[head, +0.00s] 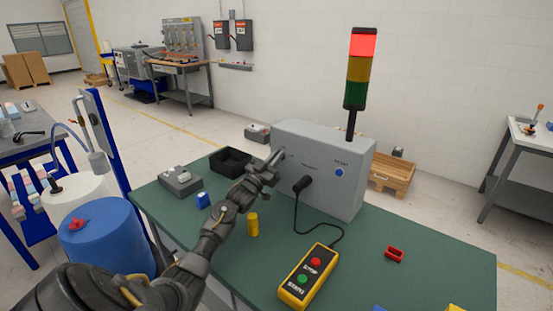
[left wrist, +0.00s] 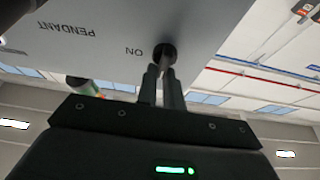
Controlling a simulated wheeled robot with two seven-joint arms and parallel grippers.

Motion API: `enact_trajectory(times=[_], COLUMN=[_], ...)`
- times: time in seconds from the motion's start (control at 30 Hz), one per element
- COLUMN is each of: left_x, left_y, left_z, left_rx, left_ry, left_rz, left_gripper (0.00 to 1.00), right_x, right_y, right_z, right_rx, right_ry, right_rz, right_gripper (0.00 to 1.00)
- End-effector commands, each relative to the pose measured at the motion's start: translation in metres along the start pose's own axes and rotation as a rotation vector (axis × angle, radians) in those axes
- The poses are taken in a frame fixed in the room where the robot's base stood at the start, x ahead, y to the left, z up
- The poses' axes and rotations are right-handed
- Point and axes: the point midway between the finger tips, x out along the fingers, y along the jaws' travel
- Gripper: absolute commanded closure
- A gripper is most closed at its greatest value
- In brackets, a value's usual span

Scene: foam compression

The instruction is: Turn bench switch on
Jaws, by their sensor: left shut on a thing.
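The grey control box (head: 325,150) stands on the green bench. In the left wrist view its face (left wrist: 110,25) shows the words "PENDANT" and "ON" upside down. The bench switch, a black round part (left wrist: 165,52), sits beside the "ON" label. My left gripper (head: 270,163) reaches the left part of the box front. In the left wrist view the fingers (left wrist: 161,78) are close together on the switch; they hide part of it, and I cannot tell its position. The signal tower (head: 359,68) on the box has its red top section lit. My right gripper is not in view.
A yellow pendant (head: 308,276) with red and green buttons is cabled to the box. A black tray (head: 230,160), a grey switch box (head: 180,181), a yellow cylinder (head: 252,225) and a red part (head: 394,255) lie on the bench (head: 440,275). A blue drum (head: 105,238) stands left.

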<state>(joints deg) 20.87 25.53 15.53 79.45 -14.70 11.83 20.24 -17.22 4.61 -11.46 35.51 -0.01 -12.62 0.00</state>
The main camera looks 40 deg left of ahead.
Motion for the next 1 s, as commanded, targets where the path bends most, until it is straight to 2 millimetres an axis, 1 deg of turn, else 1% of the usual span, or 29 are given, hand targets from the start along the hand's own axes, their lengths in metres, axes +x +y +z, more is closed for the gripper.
enact_trajectory(times=[0.03, 0.07, 0.37, 0.7, 1.0], left_x=[-0.004, -0.004, -0.005, -0.006, -0.007], left_y=[0.002, 0.002, 0.004, 0.005, 0.006], left_z=[0.009, 0.01, 0.013, 0.015, 0.016], left_rx=[0.015, 0.029, 0.242, 0.541, 0.805], left_ry=[-0.016, -0.016, -0.02, -0.022, -0.024], left_rz=[0.011, 0.017, 0.107, 0.234, 0.344], left_gripper=[1.0, 1.0, 1.0, 1.0, 1.0], right_x=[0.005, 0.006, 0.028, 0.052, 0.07], right_y=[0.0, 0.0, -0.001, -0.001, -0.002], right_z=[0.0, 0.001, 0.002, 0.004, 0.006], right_rx=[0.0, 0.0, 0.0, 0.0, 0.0], right_ry=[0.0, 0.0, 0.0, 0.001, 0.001], right_rz=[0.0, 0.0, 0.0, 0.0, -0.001], right_gripper=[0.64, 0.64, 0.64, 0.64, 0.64])
